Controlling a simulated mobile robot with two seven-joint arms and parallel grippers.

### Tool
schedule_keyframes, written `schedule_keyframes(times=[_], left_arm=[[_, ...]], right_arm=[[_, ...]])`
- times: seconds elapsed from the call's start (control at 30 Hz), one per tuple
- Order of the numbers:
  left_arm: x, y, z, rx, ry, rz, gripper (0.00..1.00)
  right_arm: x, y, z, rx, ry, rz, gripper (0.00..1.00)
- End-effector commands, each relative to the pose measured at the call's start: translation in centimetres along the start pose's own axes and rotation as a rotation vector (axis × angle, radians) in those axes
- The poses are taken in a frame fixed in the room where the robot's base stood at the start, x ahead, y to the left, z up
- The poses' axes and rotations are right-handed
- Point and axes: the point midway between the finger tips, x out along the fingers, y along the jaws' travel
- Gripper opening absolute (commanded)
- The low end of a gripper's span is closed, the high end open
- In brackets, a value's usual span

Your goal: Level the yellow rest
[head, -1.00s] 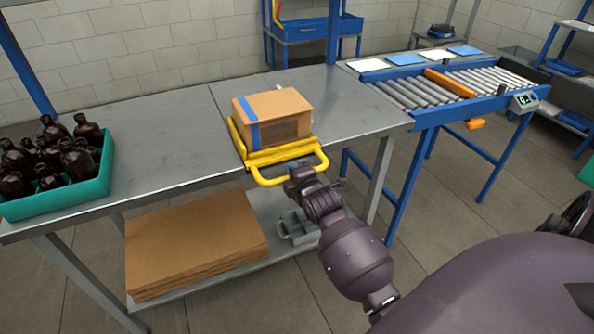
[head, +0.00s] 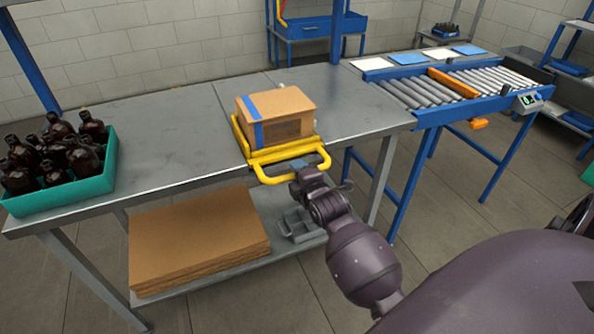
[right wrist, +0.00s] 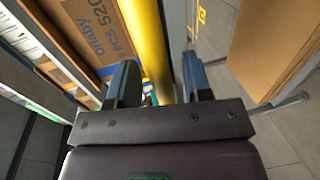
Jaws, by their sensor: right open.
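The yellow rest (head: 291,171) is a tubular handle frame at the front edge of the grey table, with a cardboard box (head: 283,128) on it. The box has a blue tape strip. From the head view I cannot tell clearly whether the rest is level. My right gripper (head: 308,178) is at the front bar of the rest. In the right wrist view the yellow bar (right wrist: 150,50) runs between the two fingers of my right gripper (right wrist: 158,85), which are apart. Whether they touch the bar is unclear. My left gripper is not in view.
A teal crate (head: 60,200) with several amber bottles stands on the table at left. Flattened cardboard sheets (head: 197,240) and a grey tray (head: 300,225) lie on the lower shelf. A roller conveyor (head: 440,88) adjoins at right. The table's middle left is clear.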

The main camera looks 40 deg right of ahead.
Motion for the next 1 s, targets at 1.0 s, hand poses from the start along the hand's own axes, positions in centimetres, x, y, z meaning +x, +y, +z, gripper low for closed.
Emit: schedule_keyframes(times=[1.0], left_arm=[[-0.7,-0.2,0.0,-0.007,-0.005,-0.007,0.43]], right_arm=[[-8.7,0.1,0.0,0.002,0.001,0.002,0.45]])
